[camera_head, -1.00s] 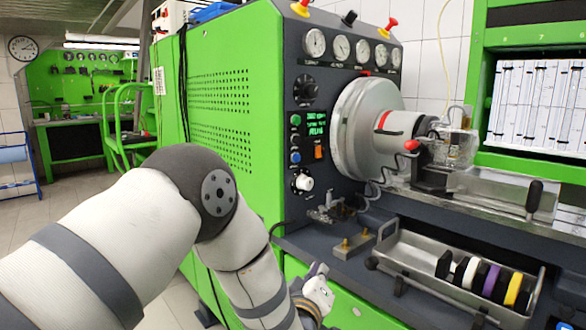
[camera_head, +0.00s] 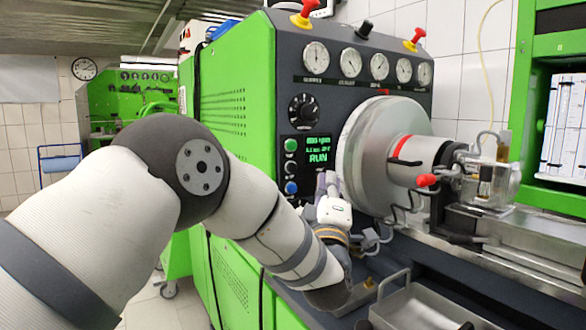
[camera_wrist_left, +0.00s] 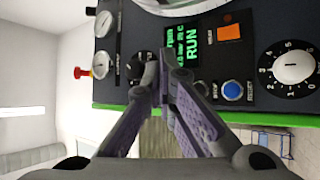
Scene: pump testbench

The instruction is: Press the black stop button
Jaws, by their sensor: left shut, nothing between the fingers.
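The black stop button (camera_head: 291,167) sits on the dark control panel, between a green button (camera_head: 291,145) above and a blue button (camera_head: 291,187) below. In the left wrist view, a dark round button (camera_wrist_left: 203,88) shows beside the blue button (camera_wrist_left: 232,91), just right of my fingers; the green button is not visible there. My left gripper (camera_head: 326,182) is shut and empty in front of the panel, to the right of the buttons and below the display. Its purple-grey fingers (camera_wrist_left: 164,62) meet near the middle of the wrist view. Contact with the panel cannot be told. My right gripper is out of view.
The lit display (camera_head: 318,152) reads RUN. A black knob (camera_head: 303,110) is above it. A large grey disc housing (camera_head: 378,150) stands close right of my gripper. An orange switch (camera_wrist_left: 229,33) and a white knob (camera_wrist_left: 291,66) show in the wrist view.

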